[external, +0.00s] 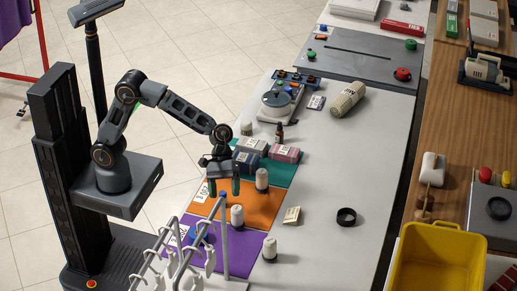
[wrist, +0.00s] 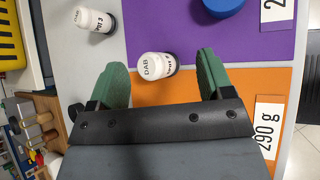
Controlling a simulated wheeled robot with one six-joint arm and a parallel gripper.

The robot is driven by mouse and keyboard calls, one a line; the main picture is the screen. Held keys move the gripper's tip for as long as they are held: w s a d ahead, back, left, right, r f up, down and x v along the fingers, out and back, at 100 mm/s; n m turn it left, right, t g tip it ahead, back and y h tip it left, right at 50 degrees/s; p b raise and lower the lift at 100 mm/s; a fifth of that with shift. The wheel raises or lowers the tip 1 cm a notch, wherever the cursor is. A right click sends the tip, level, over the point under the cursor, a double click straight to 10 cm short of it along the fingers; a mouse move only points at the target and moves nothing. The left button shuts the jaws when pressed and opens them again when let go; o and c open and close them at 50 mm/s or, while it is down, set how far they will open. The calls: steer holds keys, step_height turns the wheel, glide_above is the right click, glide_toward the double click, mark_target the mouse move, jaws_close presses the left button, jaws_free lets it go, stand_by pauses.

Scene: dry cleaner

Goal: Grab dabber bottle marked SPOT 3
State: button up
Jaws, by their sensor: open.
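A white dabber bottle with a dark base (wrist: 95,22) lies toward the upper left of the wrist view; its side label appears to read SPOT 3. It seems to be the bottle on the grey bench beside the purple mat in the external view (external: 270,250). A second DAB bottle (wrist: 157,66) shows between my fingers in the wrist view; its number is hard to read. It stands near the purple-orange edge in the external view (external: 237,217). A third similar bottle (external: 261,180) stands right of my gripper (external: 222,187), its marking unreadable. My gripper is open and empty, above the mats.
A purple mat (external: 225,250), an orange mat (external: 250,208) and a teal mat (external: 283,175) line the bench. Pink and grey packs sit on the teal mat. A white rack (external: 224,225) stands in front.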

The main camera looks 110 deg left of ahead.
steer(key=w+d+f+n+t+h, duration=0.1)
steer(key=w+f+n+t+h, duration=0.2)
steer(key=w+n, duration=0.6)
steer(key=m+t+p, duration=0.1)
steer(key=t, duration=0.1)
glide_toward(270, 245)
steer(key=shift+y, duration=0.3)
steer(key=w+d+f, duration=0.5)
steer(key=shift+d+f, duration=0.15)
steer(key=shift+d, duration=0.15)
steer(key=shift+c, duration=0.5)
steer(key=c, duration=1.1)
steer(key=shift+o, duration=0.2)
